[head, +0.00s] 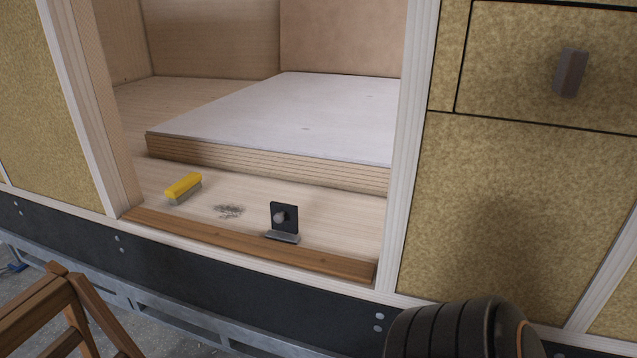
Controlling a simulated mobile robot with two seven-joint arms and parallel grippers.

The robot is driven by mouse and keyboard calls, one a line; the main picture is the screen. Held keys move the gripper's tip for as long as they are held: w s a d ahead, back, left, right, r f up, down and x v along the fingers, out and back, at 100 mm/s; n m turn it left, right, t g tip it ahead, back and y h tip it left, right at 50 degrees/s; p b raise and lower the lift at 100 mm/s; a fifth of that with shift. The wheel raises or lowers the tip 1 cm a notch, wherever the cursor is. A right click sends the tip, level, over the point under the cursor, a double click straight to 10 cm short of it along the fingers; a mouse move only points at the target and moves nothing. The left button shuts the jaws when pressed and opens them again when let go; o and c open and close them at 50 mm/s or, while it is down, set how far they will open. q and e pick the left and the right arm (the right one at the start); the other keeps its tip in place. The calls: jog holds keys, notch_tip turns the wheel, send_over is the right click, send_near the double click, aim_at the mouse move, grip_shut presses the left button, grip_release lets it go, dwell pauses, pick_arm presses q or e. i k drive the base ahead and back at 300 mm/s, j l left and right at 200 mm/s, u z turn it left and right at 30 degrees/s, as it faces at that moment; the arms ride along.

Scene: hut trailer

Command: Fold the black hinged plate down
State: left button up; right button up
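The black hinged plate (285,216) stands upright on the wooden floor of the opening, just behind the brown sill strip. A round grey knob (279,217) shows on its face. A flat grey metal piece (283,237) lies along its lower edge. Neither gripper is in the head view. A dark, rounded, ribbed part of mine shows at the bottom right, in front of the wall and well apart from the plate.
A yellow brush (184,188) and a patch of dark debris (229,211) lie left of the plate. A white-topped stack of boards (290,115) lies behind it. White posts frame the opening. A wooden trestle (48,305) stands at lower left. A drawer handle (570,73) juts out at upper right.

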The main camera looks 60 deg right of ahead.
aim_at(282, 221)
jog(key=l+z, duration=0.15)
jog(key=z, duration=1.3)
